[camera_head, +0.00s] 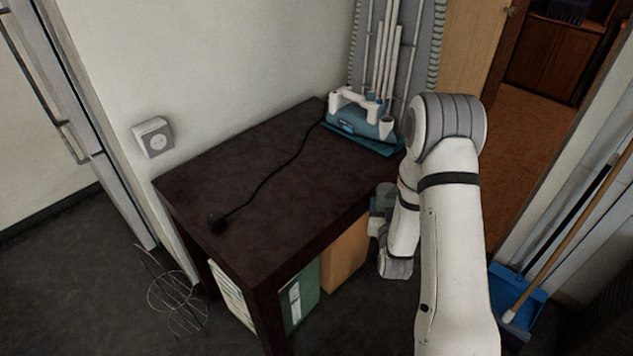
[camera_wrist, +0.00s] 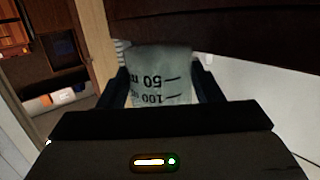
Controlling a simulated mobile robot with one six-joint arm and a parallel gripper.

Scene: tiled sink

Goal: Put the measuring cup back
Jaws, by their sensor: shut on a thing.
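The measuring cup (camera_wrist: 160,75) is a translucent, pale cup with dark volume marks. In the wrist view it sits between the two dark fingers of my gripper (camera_wrist: 163,90), which is shut on it. Its printed numbers appear upside down in that view. In the head view my arm hides most of my gripper, and I cannot make out the cup there. The wrist end of my arm is at the right end of the dark table, below the level of its top.
A blue dustpan (camera_head: 517,290) stands at the right. A wall socket (camera_head: 153,138) is at the left.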

